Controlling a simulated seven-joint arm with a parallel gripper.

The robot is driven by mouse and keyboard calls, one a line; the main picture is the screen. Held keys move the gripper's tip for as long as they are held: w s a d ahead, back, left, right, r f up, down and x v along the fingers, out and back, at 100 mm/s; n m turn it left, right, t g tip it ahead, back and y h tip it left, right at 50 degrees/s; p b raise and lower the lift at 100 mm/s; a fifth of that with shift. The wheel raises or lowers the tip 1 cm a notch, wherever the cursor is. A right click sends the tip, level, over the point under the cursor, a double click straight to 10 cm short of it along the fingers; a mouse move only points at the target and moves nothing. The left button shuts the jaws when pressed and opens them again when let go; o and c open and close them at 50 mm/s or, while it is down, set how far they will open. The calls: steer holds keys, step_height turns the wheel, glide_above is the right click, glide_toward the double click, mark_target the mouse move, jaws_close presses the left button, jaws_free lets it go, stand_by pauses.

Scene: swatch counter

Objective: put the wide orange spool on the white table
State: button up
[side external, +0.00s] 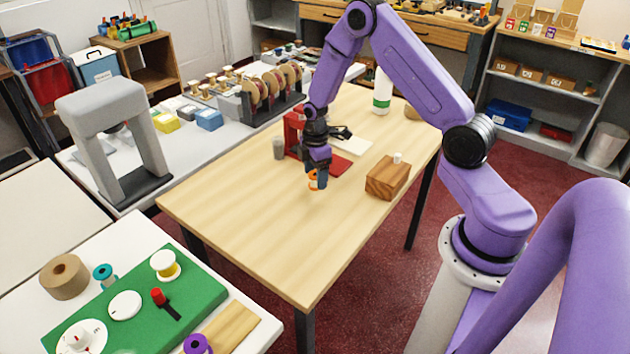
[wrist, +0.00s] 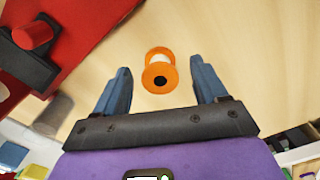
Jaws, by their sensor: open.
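The wide orange spool (wrist: 160,72) has orange flanges, a pale middle and a dark hole. It lies on the wooden table (side external: 250,220), between and just beyond my open fingers in the wrist view. In the side view the orange spool (side external: 313,180) is partly hidden by my gripper (side external: 318,182), which is low over it. In the wrist view my gripper (wrist: 162,90) has its two blue fingers apart, with nothing clearly held. A white table (side external: 25,290) stands at the front left, with a green mat (side external: 200,290) on it.
A red stand (side external: 293,130) and a grey cup (side external: 279,148) are close to my gripper. A wooden block (side external: 387,178) sits to the right. The white table carries several spools, a brown roll (side external: 64,277) and a wooden board (side external: 228,330). The wooden table's near end is clear.

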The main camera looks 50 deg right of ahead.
steer(key=shift+f, duration=0.35)
steer(key=c, duration=1.2)
steer(key=shift+r, duration=0.15)
